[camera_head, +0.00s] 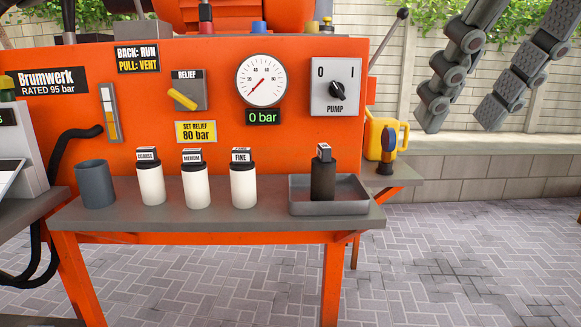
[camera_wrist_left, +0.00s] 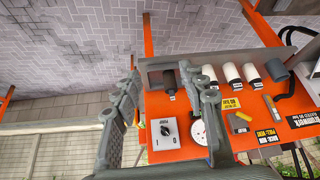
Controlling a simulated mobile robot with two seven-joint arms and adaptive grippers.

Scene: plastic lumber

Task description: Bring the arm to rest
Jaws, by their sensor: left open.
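My left gripper (camera_head: 459,120) hangs at the upper right of the head view, in front of the garden wall. Its two grey jointed fingers point down and stand well apart, with nothing between them. In the left wrist view my left gripper (camera_wrist_left: 160,72) is also open and empty, and its fingers frame the pump switch panel (camera_wrist_left: 166,133) and the grey tray (camera_wrist_left: 151,68) beyond. It is clear of the bench shelf (camera_head: 250,219) and touches nothing that I can see. My right gripper shows in neither view.
The orange machine (camera_head: 130,105) carries a gauge (camera_head: 261,80), a yellow relief lever (camera_head: 183,99) and the pump switch (camera_head: 337,89). White bottles, a grey cup (camera_head: 95,184) and a dark bottle (camera_head: 323,181) stand along its shelf. A yellow can (camera_head: 377,138) is right of it. Paving at right is clear.

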